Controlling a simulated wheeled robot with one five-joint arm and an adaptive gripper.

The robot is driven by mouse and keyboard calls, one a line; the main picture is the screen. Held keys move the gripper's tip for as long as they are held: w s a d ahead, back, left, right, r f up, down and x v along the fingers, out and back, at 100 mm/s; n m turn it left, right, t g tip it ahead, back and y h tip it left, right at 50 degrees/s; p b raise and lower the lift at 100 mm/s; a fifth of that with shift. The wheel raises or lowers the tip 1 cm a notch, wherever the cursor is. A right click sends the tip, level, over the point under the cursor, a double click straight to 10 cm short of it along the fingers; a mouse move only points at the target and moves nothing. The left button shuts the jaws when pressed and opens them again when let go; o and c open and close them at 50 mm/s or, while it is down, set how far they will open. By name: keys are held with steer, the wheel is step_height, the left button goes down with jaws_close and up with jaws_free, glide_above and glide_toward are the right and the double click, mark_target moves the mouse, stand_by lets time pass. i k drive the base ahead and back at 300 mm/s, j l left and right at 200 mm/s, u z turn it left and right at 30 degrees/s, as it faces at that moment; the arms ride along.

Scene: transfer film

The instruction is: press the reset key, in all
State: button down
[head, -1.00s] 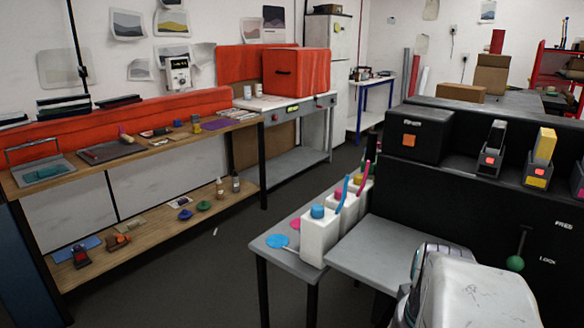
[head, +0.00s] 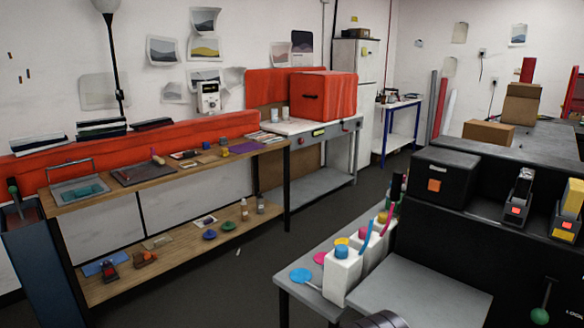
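No key that I can read as reset stands out in the head view. A white wall unit (head: 209,97) with a small display hangs above the red back panel of the wooden bench. A grey machine bench (head: 338,140) behind it has a small lit green display (head: 318,132) and small dark controls on its front. Their markings are too small to read. My gripper is not in view; only a rounded grey part of my own arm shows at the bottom edge.
A wooden bench (head: 105,200) with tools and a lower shelf stands left. A red box (head: 323,95) sits on the machine bench. Dark floor lies open between the benches.

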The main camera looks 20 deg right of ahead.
mark_target(433, 185)
steer(key=z, duration=2.1)
